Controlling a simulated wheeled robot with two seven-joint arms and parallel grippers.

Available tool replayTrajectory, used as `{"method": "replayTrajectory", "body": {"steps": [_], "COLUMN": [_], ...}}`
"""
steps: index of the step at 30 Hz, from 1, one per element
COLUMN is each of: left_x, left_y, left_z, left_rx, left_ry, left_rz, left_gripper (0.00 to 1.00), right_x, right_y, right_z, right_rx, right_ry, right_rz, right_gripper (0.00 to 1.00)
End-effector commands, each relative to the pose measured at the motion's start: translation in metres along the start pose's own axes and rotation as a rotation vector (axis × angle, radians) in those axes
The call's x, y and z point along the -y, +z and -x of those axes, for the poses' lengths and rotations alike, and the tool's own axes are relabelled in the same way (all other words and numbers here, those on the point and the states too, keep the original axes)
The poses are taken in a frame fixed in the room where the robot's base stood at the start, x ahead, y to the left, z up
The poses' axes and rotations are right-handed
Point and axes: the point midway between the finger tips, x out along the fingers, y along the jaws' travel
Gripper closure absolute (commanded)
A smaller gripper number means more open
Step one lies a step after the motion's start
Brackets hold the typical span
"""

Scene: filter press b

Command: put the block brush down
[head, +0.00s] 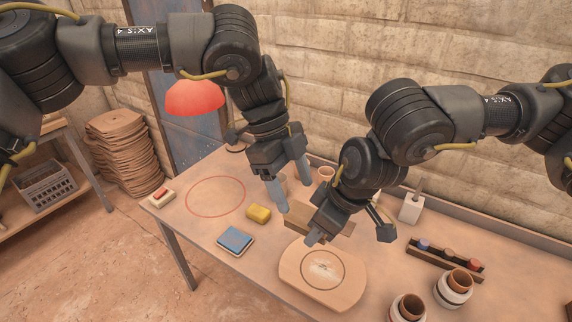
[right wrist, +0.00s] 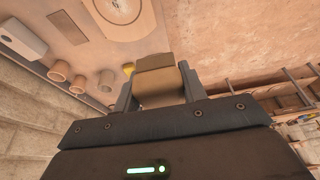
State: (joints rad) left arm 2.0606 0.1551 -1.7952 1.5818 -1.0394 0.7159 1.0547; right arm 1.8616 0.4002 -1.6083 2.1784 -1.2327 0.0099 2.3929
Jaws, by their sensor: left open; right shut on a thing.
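The block brush (head: 298,221) is a tan-brown block, partly hidden behind my right gripper (head: 345,236) in the head view. That gripper is shut on it. In the right wrist view the block brush (right wrist: 157,82) sits between the two fingers of my right gripper (right wrist: 158,95). It is over the back of the table, beyond the rounded board; I cannot tell whether it touches the table. My left gripper (head: 290,185) is open and empty, with its fingers pointing down, just left of and behind the brush.
The rounded board (head: 350,284) lies at the front. A yellow sponge (head: 258,213) and a blue pad (head: 235,240) lie left of it. A red ring outline (head: 215,196) marks bare tabletop. A jar rack (head: 445,260), white holder (head: 411,208) and pots (head: 455,288) stand right.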

Motion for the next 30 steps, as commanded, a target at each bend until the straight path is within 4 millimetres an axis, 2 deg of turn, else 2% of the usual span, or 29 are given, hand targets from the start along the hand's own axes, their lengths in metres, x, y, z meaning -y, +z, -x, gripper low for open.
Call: {"method": "replayTrajectory", "body": {"steps": [3, 10, 15, 24, 30], "left_x": [-0.001, 0.000, 0.000, 0.000, 0.000], "left_y": [0.000, 0.000, 0.000, 0.000, 0.000], "left_z": [-0.024, -0.055, -0.065, -0.066, -0.066], "left_rx": [0.001, 0.000, -0.001, -0.001, -0.001], "left_ry": [0.005, 0.002, 0.000, 0.000, 0.000], "left_rz": [0.000, 0.000, -0.001, 0.000, 0.000], "left_gripper": [0.33, 0.33, 0.33, 0.33, 0.59], "right_x": [0.000, 0.000, 0.000, 0.000, 0.000], "right_y": [0.000, 0.000, 0.000, 0.000, 0.000], "right_z": [0.000, 0.000, 0.000, 0.000, 0.000], "right_rx": [0.000, 0.000, 0.000, 0.000, -0.001], "right_ry": [0.000, 0.000, 0.000, 0.000, 0.000], "right_rz": [0.000, 0.000, 0.000, 0.000, 0.000], "right_gripper": [0.77, 0.77, 0.77, 0.77, 0.77]}}
